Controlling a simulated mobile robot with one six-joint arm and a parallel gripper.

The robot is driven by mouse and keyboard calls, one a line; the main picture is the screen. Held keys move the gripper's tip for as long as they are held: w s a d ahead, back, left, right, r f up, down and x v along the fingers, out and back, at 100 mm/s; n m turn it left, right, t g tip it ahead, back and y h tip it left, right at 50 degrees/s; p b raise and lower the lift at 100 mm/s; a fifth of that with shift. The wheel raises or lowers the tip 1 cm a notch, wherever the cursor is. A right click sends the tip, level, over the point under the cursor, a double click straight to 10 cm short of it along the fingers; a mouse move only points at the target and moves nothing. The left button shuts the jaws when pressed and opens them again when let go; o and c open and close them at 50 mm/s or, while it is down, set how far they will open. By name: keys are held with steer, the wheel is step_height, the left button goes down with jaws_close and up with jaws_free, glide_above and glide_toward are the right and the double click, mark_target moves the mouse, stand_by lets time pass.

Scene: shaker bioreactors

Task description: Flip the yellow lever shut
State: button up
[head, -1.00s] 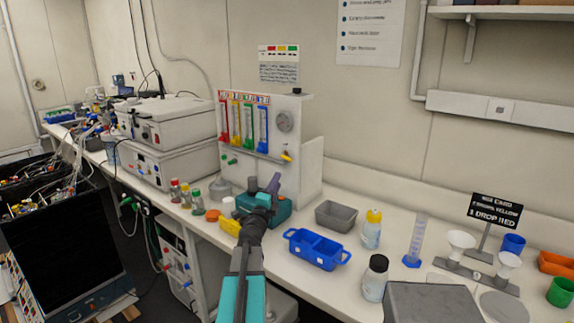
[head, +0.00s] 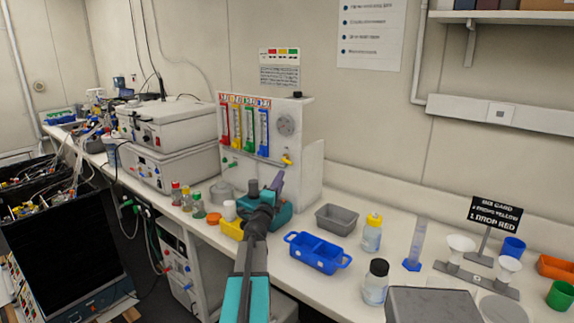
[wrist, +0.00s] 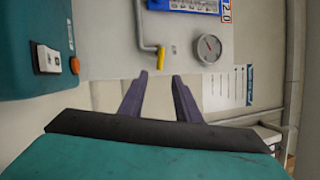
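The yellow lever (head: 287,160) sits low on the right of the front face of a grey-white panel unit (head: 309,170). In the wrist view the yellow lever (wrist: 161,56) shows at the end of a grey pipe, just beyond my fingertips and roughly between them. My gripper (wrist: 160,77) has two purple fingers, spread apart with nothing between them. In the head view my gripper (head: 278,181) is just below the lever, apart from it as far as I can tell. Whether the lever stands open or shut is unclear.
The panel carries coloured flow tubes (head: 244,128) and a round gauge (wrist: 209,49). A teal box (wrist: 35,45) is close on the left in the wrist view. A blue tray (head: 318,252), a grey bin (head: 337,218) and bottles (head: 371,233) stand on the bench to the right.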

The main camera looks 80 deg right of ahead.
mark_target(288, 161)
steer(key=p+x, duration=0.3)
steer(key=x, duration=0.7)
steer(key=shift+d, duration=0.3)
steer(key=shift+c, duration=0.3)
jaws_close()
